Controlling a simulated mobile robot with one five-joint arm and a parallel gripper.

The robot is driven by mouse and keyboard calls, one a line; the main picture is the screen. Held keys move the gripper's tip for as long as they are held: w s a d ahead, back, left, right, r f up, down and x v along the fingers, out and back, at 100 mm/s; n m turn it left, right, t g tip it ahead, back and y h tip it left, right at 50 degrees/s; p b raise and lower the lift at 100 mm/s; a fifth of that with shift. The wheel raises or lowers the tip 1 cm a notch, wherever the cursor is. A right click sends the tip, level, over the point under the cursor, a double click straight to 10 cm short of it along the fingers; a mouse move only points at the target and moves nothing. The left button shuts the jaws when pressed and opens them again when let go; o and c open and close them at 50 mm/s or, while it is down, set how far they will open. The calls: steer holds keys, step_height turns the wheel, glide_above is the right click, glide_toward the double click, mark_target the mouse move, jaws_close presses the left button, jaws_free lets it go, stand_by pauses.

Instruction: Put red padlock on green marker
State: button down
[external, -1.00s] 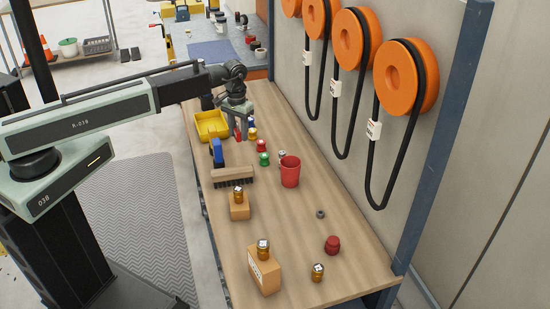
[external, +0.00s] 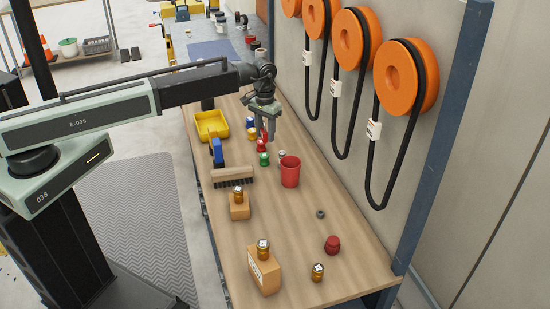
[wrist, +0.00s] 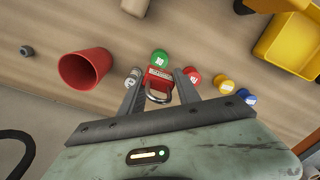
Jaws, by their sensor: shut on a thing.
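My gripper (external: 266,130) is above the far part of the wooden bench. In the wrist view its jaws (wrist: 160,88) are shut on the red padlock (wrist: 161,83), whose silver shackle points back towards my wrist. The green marker (wrist: 160,57) is a short green cylinder with a pale label, just beyond the padlock in that view. It also shows on the bench in the external view (external: 264,159), nearer the camera than my gripper. The padlock is hard to pick out in the external view. The exact gap between padlock and marker cannot be told.
Around the green marker are red (wrist: 193,78), yellow (wrist: 224,83), blue (wrist: 246,96) and silver (wrist: 133,77) cylinders. A red cup (external: 290,172) stands close by. A brush (external: 232,177) and a yellow tray (external: 211,125) are to the left. Orange reels (external: 405,77) hang on the wall.

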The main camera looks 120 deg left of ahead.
mark_target(266, 154)
step_height(266, 154, down, 7)
steer(key=b, duration=0.5)
steer(key=shift+r, duration=0.3)
steer(key=shift+f, duration=0.15)
steer(key=c, duration=0.9)
jaws_free()
steer(key=shift+o, duration=0.2)
step_height(266, 154, up, 12)
steer(key=p, duration=1.2)
steer(key=shift+r, duration=0.25)
steer(key=shift+f, duration=0.1)
